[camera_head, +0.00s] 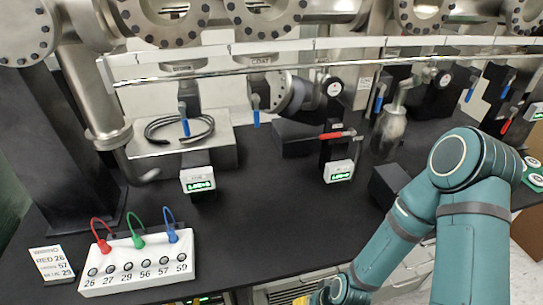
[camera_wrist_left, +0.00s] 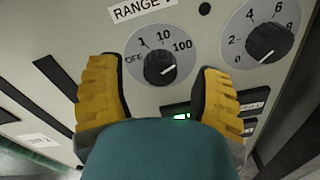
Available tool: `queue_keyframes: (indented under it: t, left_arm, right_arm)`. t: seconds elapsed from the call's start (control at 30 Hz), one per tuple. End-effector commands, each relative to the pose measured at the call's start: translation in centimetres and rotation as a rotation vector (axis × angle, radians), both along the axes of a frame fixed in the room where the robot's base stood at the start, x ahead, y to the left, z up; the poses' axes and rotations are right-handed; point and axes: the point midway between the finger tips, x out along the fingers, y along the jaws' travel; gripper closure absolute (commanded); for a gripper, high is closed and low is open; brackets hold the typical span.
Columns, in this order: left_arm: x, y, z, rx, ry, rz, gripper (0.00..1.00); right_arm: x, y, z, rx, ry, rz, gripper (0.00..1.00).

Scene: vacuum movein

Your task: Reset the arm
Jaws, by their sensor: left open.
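In the left wrist view my left gripper (camera_wrist_left: 160,95) has its two yellow fingers wide apart, with nothing between them. It faces a pale panel with a round range dial (camera_wrist_left: 162,68) marked OFF, 1, 10 and 100. The dial shows between the fingertips; I cannot tell whether they touch the panel. In the head view a teal arm of mine (camera_head: 475,225) enters from the right, bent at a high elbow, and reaches down to the bottom edge. A bit of yellow gripper (camera_head: 302,299) shows there, mostly cut off, so its jaws cannot be read.
A white box with red, green and blue cables (camera_head: 138,262) stands at the front left of the black table (camera_head: 265,215). Steel pipes and valves line the back. The middle is clear.

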Motion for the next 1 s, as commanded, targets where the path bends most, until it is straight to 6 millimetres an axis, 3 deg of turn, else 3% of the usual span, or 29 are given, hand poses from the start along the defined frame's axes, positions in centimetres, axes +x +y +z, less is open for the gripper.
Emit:
queue_keyframes:
  t: [0.2,0.5,1.0]
  left_arm:
    - [0.0,0.0,-0.4,-0.218,-0.054,0.001,0.34]
    - [0.0,0.0,-0.3,-0.432,-0.105,0.0,0.34]
    - [0.0,-0.1,0.0,-0.495,-0.119,0.0,0.34]
  right_arm:
    - [-0.1,0.0,-2.8,0.001,0.002,0.005,0.53]
    - [0.4,0.0,-5.1,-0.002,-0.01,0.001,0.53]
    - [0.6,-0.1,-5.6,-0.002,-0.014,0.001,0.53]
